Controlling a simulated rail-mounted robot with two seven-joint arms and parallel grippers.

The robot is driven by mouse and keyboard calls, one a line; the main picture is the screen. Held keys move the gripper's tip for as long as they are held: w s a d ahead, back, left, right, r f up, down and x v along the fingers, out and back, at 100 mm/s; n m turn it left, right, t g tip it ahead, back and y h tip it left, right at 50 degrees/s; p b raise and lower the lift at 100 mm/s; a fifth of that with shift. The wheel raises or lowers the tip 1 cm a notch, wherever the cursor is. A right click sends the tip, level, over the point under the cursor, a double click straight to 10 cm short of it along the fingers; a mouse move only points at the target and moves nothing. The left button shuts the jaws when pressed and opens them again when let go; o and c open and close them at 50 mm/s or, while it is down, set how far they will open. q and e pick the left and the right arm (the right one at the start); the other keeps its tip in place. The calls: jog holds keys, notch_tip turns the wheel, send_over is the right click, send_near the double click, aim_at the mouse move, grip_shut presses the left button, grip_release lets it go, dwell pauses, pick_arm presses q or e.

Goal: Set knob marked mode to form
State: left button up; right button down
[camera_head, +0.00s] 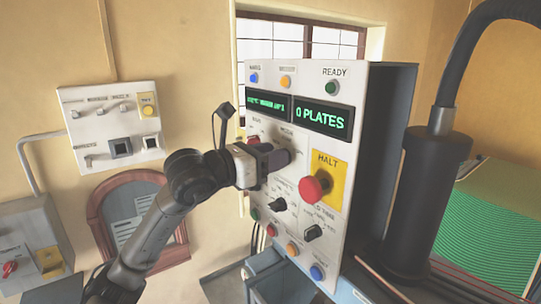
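The control panel (345,85) is a white upright face with labelled lights, displays, knobs and buttons. A small label that seems to read MODE (286,131) sits below the left display. The knob under it is mostly hidden by my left gripper (282,158), whose dark fingers are at the panel face there. I cannot tell whether the fingers touch or grip the knob, nor which way it points. My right gripper is out of view.
A red HALT button (314,187) on a yellow plate sticks out just right of my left gripper. Black knobs (278,204) (313,233) and coloured buttons sit below. A thick dark cylinder (428,200) stands at the right. A wall box (110,125) hangs at the left.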

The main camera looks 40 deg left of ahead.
pick_arm(q)
grip_shut()
dwell(0.3)
jog(key=shift+s+d+f+m+b, duration=0.15)
jog(key=shift+m+b, duration=0.7)
jog(key=shift+m, duration=0.9)
jog(key=shift+w+d+m+b, duration=0.1)
jog(key=shift+m+b, duration=0.8)
jog(key=shift+m, duration=0.9)
jog(key=shift+s+d+f+m+b, duration=0.15)
jog(key=shift+m+b, duration=0.7)
jog(key=shift+m, duration=0.9)
jog(key=shift+r+m, duration=0.1)
jog(key=shift+m, duration=0.2)
jog(key=shift+o, duration=0.2)
grip_release()
